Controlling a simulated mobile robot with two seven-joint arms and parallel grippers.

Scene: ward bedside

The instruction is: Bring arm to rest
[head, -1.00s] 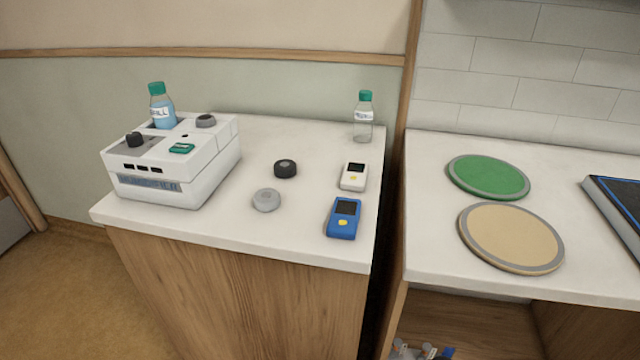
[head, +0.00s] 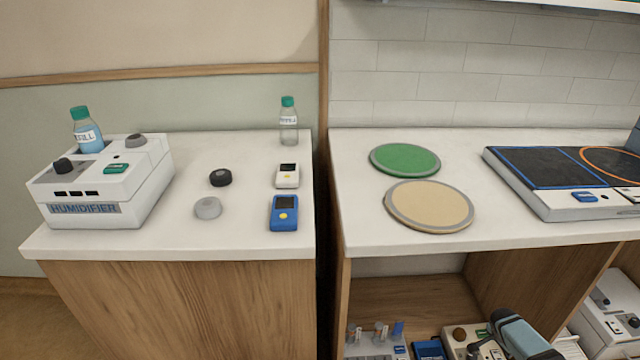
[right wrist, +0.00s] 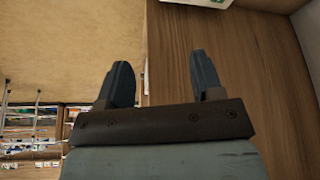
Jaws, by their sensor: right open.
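In the right wrist view my right gripper (right wrist: 162,85) is open and empty. Its two dark fingers are apart, with a wooden panel (right wrist: 225,55) and the tan floor (right wrist: 70,50) behind them. My left gripper is not in view. In the head view, part of my arm shows at the bottom right, in front of the lower shelf, and no gripper shows there.
A white humidifier (head: 105,185) with a blue refill bottle (head: 87,132) stands on the left cabinet. A clear bottle (head: 288,125), two knobs and two handheld devices are beside it. Green (head: 405,159) and tan (head: 429,204) discs lie on the right counter, near a dark-topped unit (head: 540,170).

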